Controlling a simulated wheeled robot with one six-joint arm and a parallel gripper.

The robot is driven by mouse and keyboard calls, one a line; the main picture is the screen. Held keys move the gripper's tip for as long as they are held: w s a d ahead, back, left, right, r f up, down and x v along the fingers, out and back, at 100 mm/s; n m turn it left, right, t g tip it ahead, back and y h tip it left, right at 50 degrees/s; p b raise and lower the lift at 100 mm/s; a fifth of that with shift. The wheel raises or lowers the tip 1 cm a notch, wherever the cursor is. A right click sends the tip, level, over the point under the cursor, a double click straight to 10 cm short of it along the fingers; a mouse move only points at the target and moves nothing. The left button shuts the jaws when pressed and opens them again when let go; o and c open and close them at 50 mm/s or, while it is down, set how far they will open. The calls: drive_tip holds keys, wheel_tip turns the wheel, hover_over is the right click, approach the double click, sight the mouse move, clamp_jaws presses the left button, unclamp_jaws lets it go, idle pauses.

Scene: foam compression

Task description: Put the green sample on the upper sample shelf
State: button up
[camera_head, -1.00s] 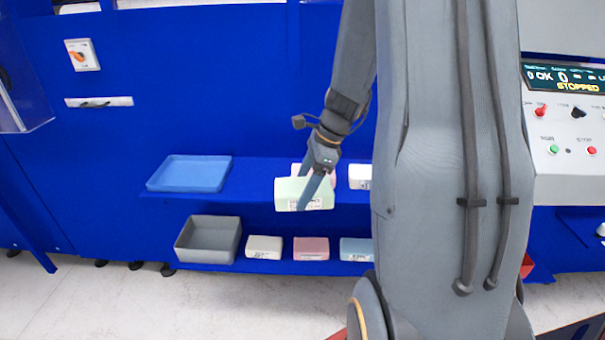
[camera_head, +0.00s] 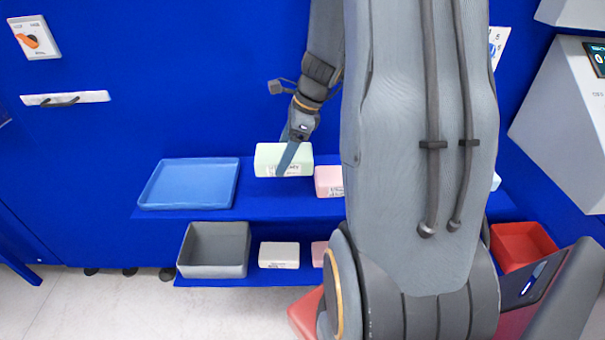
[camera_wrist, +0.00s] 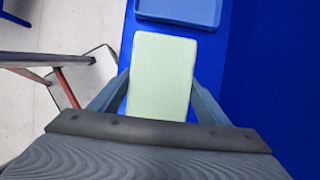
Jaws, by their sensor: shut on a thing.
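The green sample (camera_head: 270,160) is a pale green block with a label on its front. My gripper (camera_head: 287,158) is shut on it, one finger showing across its front face in the head view. In the wrist view the green sample (camera_wrist: 160,75) lies between both fingers (camera_wrist: 160,97). It appears at the upper sample shelf (camera_head: 255,208), between a blue tray and a pink block. I cannot tell whether its underside touches the shelf or hangs above it.
The blue tray (camera_head: 188,185) is on the upper shelf's left end. A pink block (camera_head: 328,181) is to the right, partly behind my arm. The lower shelf holds a grey bin (camera_head: 214,250), a white block (camera_head: 279,255) and another pink block (camera_head: 318,253). A red bin (camera_head: 522,246) is at right.

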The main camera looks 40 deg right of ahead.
drive_tip(key=shift+s+d+f+p, duration=0.1)
drive_tip(key=shift+f+p, duration=0.15)
drive_tip(key=shift+f, duration=1.95)
drive_tip(key=shift+s+f+p, duration=0.1)
drive_tip(key=shift+f+p, duration=0.1)
drive_tip(key=shift+f, duration=2)
drive_tip(key=shift+f, duration=0.1)
drive_tip(key=o, duration=1)
drive_tip(key=shift+o, duration=0.2)
